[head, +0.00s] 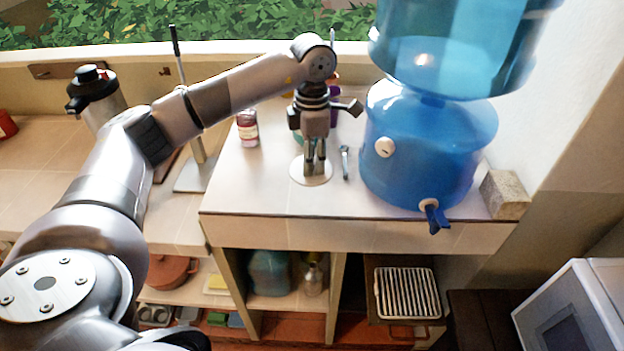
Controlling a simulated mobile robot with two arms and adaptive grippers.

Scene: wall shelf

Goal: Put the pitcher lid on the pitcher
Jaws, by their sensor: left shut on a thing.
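My left gripper (314,172) reaches over the counter from the left and points down. Its fingers are shut on a white round disc, which looks like the pitcher lid (312,179). The lid is seen from above, over the front part of the counter. I cannot tell whether it touches the counter top. Behind the gripper, a purple thing (334,106) shows only in part. It may be the pitcher, but the gripper and wrist hide most of it. My right gripper is not in view.
A large blue water dispenser (430,150) stands right of the gripper on the counter (255,190). A small metal utensil (345,163) lies just right of the lid. A red-labelled jar (247,129) stands at the left. A stone block (505,194) sits at the right edge.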

